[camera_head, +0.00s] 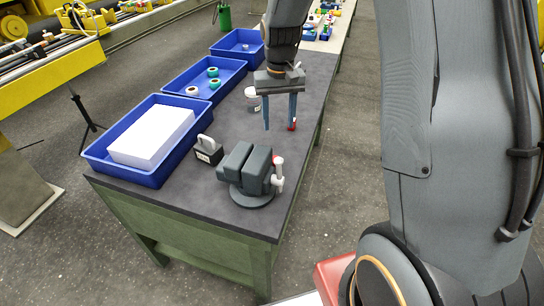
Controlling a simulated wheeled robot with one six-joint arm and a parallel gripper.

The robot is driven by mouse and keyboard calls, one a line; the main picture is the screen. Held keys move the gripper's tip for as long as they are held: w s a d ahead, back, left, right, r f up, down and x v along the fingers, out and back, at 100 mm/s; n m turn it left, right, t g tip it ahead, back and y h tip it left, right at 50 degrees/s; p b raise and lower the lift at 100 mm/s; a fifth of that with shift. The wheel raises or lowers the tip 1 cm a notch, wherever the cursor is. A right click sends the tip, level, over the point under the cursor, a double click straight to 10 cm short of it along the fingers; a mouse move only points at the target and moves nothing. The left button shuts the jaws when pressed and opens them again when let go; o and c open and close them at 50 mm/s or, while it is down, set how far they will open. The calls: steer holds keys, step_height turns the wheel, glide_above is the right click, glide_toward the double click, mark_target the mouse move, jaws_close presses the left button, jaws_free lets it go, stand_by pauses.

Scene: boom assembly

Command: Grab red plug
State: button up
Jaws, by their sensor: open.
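My gripper (279,126) points down over the right side of the workbench (305,95). Its two blue-grey fingers are apart, with no object visible held between them.
A grey vise (245,168) stands at the near end of the bench, beside a small padlock-like block (208,150). A white canister (253,104) stands left of the fingers. Blue trays (172,178) line the left edge. Clear tabletop lies between vise and gripper.

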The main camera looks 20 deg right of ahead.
steer(key=b, duration=1)
glide_above(276, 159)
step_height(276, 159, down, 10)
steer(key=shift+w+a, duration=0.1)
steer(key=shift+w, duration=0.05)
steer(key=shift+f+p, duration=1.4)
steer(key=shift+f, duration=2.5)
steer(key=shift+c, duration=0.2)
steer(key=c, duration=1.1)
